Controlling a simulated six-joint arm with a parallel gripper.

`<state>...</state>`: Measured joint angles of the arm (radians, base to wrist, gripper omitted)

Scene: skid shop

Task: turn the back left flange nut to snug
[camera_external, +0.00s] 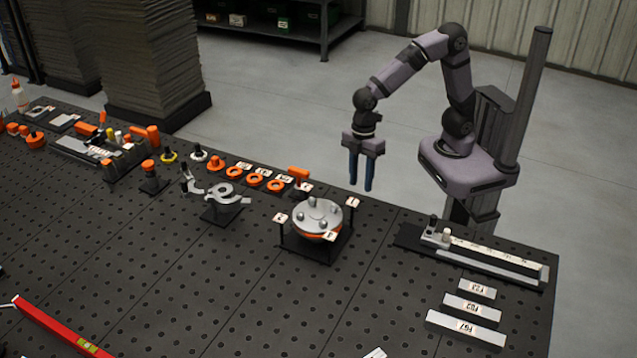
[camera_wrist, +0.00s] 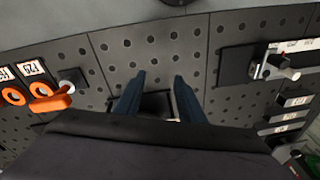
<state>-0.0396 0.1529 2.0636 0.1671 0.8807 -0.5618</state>
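The flange (camera_external: 318,214) is a round grey disc with several rounded nuts on top and an orange band below it. It stands on a dark square base with numbered tags on posts around it. I cannot tell which nut is the back left one. My gripper (camera_external: 361,188) hangs above and behind the flange, fingers pointing down, clear of it. The two blue fingers are apart with nothing between them. In the wrist view my gripper (camera_wrist: 158,92) shows spread fingers, with a dark plate partly seen between them; the flange disc is hidden there.
Orange rings (camera_external: 255,180) and an orange-handled tool (camera_external: 298,174) lie left of the flange. A grey hooked fixture (camera_external: 222,195) stands nearby. A long measuring rail (camera_external: 490,255) and labelled grey blocks (camera_external: 465,327) are at right. A red level (camera_external: 60,330) lies front left.

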